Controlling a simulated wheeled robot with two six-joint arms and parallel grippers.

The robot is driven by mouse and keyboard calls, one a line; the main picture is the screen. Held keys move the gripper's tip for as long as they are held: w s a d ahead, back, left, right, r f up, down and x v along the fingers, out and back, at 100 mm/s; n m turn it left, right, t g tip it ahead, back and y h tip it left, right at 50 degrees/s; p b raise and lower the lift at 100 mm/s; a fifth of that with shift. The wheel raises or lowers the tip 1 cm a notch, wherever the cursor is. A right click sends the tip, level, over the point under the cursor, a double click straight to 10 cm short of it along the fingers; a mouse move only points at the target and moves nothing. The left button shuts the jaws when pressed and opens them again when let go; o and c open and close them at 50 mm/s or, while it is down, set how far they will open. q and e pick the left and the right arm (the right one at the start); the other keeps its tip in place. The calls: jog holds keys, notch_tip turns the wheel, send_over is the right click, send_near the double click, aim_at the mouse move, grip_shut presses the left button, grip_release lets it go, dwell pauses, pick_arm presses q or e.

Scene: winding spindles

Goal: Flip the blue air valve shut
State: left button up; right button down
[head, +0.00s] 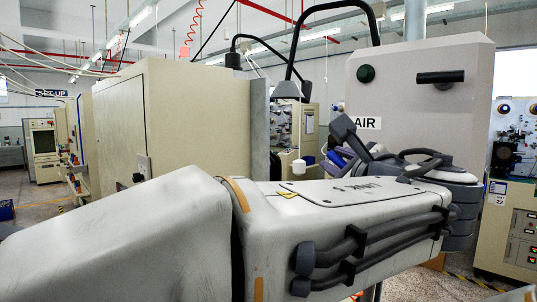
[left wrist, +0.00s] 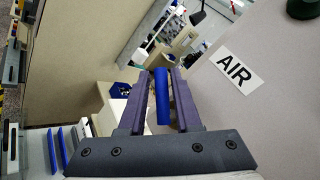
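The blue air valve handle (left wrist: 161,96) shows in the left wrist view as an upright blue bar, left of the AIR label (left wrist: 237,72). The two purple fingers of my left gripper (left wrist: 161,72) stand on either side of it. A gap shows between the left finger and the bar; the right finger is very close to it, and I cannot tell if they touch. In the head view a bit of blue (head: 336,159) shows beside the purple fingers, mostly hidden behind my left wrist. My right gripper is not in view.
A large beige cabinet (head: 190,120) stands to the left. A lamp (head: 287,90) hangs between them.

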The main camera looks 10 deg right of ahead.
pick_arm(q)
jog(key=shift+w, duration=0.25)
jog(key=shift+d, duration=0.1)
jog(key=shift+c, duration=0.4)
grip_shut()
